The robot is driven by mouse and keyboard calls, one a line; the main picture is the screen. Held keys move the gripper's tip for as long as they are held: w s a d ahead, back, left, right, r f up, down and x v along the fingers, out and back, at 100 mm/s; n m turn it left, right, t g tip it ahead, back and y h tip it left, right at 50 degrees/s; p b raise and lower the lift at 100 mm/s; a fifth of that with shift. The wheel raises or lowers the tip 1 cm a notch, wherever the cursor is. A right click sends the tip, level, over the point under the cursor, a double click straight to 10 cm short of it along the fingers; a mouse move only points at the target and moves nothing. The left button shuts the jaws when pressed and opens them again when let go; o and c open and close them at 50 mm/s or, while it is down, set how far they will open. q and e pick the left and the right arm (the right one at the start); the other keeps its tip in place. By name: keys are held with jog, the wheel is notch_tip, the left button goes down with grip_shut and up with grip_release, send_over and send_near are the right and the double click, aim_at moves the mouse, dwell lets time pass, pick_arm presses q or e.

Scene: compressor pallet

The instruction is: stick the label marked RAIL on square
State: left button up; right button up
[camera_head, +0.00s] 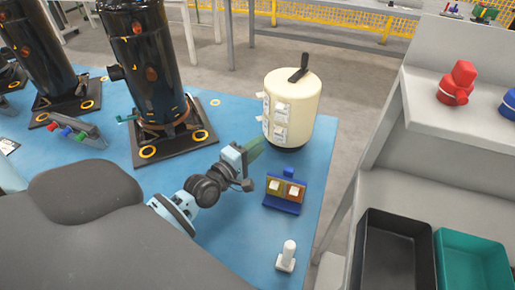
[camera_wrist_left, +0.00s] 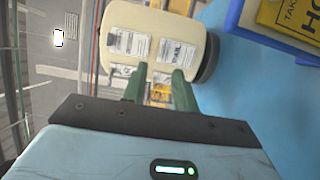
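A cream tank (camera_head: 303,97) with a black top handle stands on the blue table, and several white printed labels show on its side. In the left wrist view, the label reading RAIL (camera_wrist_left: 176,53) is on the tank (camera_wrist_left: 112,19), beside another label (camera_wrist_left: 130,43). They look close to flat; I cannot tell whether any edge is lifted. My left gripper (camera_head: 255,149) is just left of and below the tank. In the wrist view its green fingers (camera_wrist_left: 160,88) are apart, with no label visible between them. My right gripper is out of view.
Black compressors (camera_head: 147,65) stand at left. Black (camera_head: 372,220) and green (camera_head: 446,243) bins are at right.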

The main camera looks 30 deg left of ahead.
aim_at(278, 137)
pick_arm(q)
jog(key=w+d, duration=0.1)
jog(key=w, duration=0.6)
jog(key=shift+w, duration=0.3)
jog(key=shift+c, duration=0.3)
grip_shut()
dwell(1.4)
